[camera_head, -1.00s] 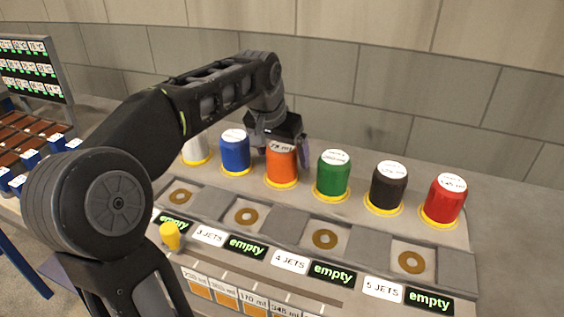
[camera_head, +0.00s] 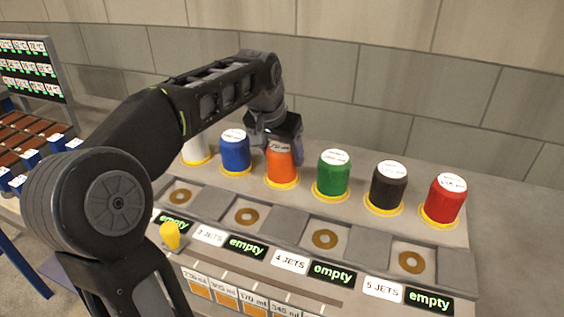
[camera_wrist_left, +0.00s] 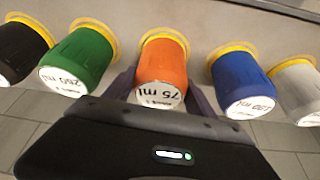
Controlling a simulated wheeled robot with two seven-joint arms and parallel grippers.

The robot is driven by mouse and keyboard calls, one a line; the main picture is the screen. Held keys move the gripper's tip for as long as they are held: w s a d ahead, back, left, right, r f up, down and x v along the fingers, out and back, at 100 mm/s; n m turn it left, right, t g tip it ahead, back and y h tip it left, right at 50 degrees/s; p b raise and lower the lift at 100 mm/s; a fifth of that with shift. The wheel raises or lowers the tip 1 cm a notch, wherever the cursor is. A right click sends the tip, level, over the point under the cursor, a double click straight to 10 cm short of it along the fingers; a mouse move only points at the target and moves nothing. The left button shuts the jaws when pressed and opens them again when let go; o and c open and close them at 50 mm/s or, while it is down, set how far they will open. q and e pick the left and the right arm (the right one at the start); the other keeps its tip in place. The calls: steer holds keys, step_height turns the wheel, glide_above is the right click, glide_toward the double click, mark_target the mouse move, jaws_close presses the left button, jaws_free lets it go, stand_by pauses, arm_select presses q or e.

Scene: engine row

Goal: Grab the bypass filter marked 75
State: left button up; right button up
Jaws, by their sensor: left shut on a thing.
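The orange filter (camera_head: 280,168) stands upright in its yellow ring in the back row of the console. Its white label reads 75 ml in the left wrist view (camera_wrist_left: 163,68). My left gripper (camera_head: 284,150) is at it from behind and above, shut on the orange filter, with a finger on each side of it in the left wrist view. The gripper partly hides the filter's top in the head view. My right gripper is not in view.
A blue filter (camera_head: 235,152) stands close to the left and a green one (camera_head: 333,174) to the right. A black (camera_head: 388,187), a red (camera_head: 444,200) and a white filter (camera_head: 195,150) share the row. A yellow knob (camera_head: 170,235) is at the front.

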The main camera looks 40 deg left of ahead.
arm_select(q)
jaws_close()
steer(key=shift+r, duration=0.2)
step_height(320, 180, up, 10)
steer(key=shift+f+p, duration=0.15)
steer(key=shift+p, duration=0.3)
stand_by(0.4)
